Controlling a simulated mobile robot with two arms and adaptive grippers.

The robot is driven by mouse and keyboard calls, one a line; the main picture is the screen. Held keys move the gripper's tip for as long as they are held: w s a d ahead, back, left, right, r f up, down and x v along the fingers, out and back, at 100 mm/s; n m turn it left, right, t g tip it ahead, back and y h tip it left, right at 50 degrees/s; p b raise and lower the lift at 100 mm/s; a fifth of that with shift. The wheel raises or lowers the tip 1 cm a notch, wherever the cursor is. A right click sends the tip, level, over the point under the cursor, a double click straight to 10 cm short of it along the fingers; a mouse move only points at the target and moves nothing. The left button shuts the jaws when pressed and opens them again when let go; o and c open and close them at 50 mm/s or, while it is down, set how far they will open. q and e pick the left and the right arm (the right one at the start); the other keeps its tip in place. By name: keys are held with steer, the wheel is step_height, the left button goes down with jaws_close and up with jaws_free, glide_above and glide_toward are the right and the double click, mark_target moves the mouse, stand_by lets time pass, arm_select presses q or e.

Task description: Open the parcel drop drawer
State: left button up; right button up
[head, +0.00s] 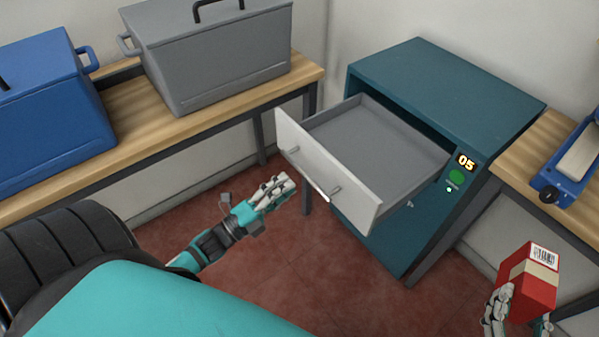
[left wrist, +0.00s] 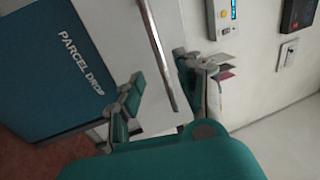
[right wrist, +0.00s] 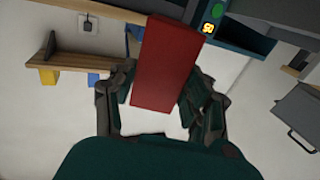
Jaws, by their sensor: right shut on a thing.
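The parcel drop drawer (head: 375,140) stands pulled out of the teal cabinet (head: 440,80), and its grey inside looks empty. Its white front (head: 300,160) carries a bar handle (head: 318,186), which also shows in the left wrist view (left wrist: 158,55). My left gripper (head: 284,186) is in front of the drawer front, to the left of the handle. In the left wrist view its fingers (left wrist: 158,82) are spread, with nothing held between them. My right gripper (head: 522,306) is shut on a red parcel (head: 530,280) with a barcode label; the parcel also shows in the right wrist view (right wrist: 165,65).
A wooden bench at left (head: 240,98) bears a grey bin (head: 220,60) and a blue bin (head: 50,110). A counter at right (head: 530,150) holds a blue device (head: 565,180).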

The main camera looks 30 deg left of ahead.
arm_select(q)
steer(key=v, duration=0.5)
steer(key=shift+s, duration=0.3)
steer(key=shift+f, duration=0.1)
steer(key=s+f+n+g+y+p, duration=0.35)
steer(key=f+n, duration=0.25)
steer(key=f, duration=0.5)
steer(key=s+f+n+g+y+p, duration=0.4)
steer(key=f+n, duration=0.3)
steer(key=f, duration=0.5)
steer(key=s+d+f+n+g+p, duration=0.1)
steer(key=s+d+f+n+g, duration=0.1)
steer(key=s, duration=0.5)
steer(key=s+d+f+n+g+p, duration=0.2)
steer(key=s+d+f+g, duration=0.1)
steer(key=s+f+g, duration=0.2)
steer(key=s+d+f+n+g+p, duration=0.1)
steer(key=s+d+f+n+g, duration=0.1)
steer(key=s, duration=0.8)
steer(key=shift+d+f+n+g, duration=0.3)
steer(key=shift+d+f+g, duration=0.2)
steer(key=shift+f+g, duration=0.45)
